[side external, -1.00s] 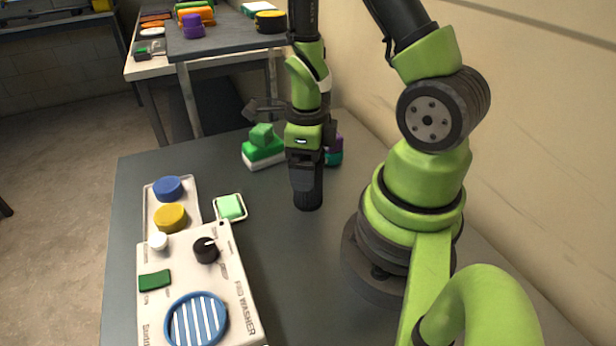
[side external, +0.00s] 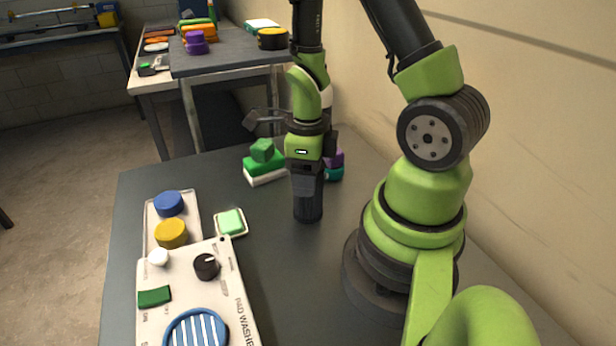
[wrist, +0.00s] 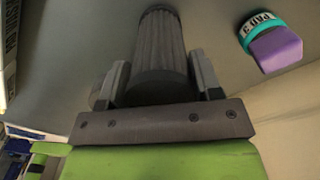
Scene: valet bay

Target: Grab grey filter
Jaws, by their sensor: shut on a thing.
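The grey filter (side external: 308,208) is a dark grey ribbed cylinder, upright under my gripper (side external: 306,187) in the side external view. My gripper is shut on its upper part. I cannot tell whether the filter's lower end touches the table. In the wrist view the ribbed filter (wrist: 158,42) sits between the two fingers of my gripper (wrist: 160,76), one at each side.
A pad washer panel (side external: 190,285) and a tray with a blue puck (side external: 168,203) and a yellow puck (side external: 171,233) lie at left. A green pad (side external: 231,222) is near the filter. Green blocks (side external: 264,161) and a purple-teal item (wrist: 272,45) stand close by.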

